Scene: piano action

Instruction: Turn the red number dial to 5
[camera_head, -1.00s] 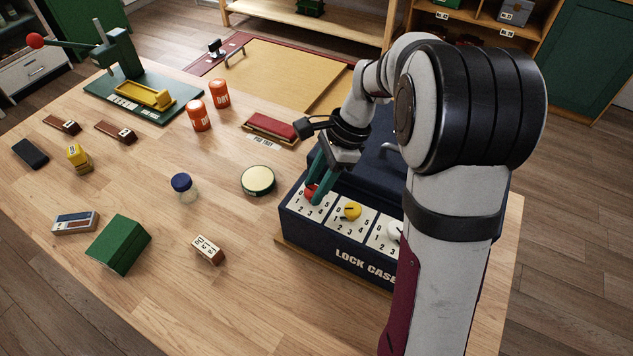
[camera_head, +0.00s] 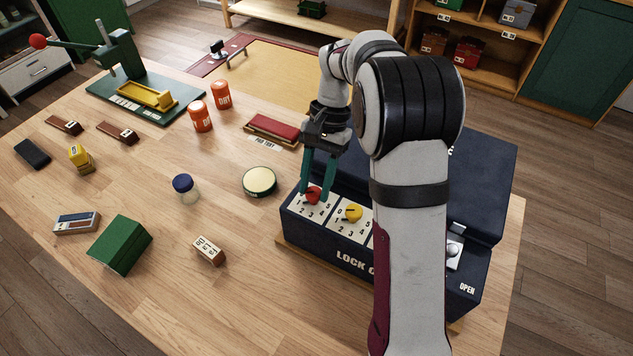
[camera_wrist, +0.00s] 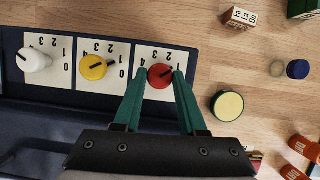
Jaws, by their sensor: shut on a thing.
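The red dial (camera_head: 313,195) is a round knob on the leftmost white number plate of the dark blue lock case (camera_head: 329,243). My gripper (camera_head: 317,192) reaches down onto it from behind, one teal finger on each side, shut on the knob. In the wrist view, the red dial (camera_wrist: 160,76) sits between the two fingertips (camera_wrist: 157,74). Its black pointer slants toward the upper right there; the right finger is close to its end, and I cannot read the exact number. Part of the plate's numbering is hidden by the fingers.
A yellow dial (camera_head: 353,213) sits on the adjoining plate, and a white dial (camera_wrist: 33,60) is beyond it. My arm covers part of the case. A round cream-topped tin (camera_head: 259,181) stands left of the case, with bare table between.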

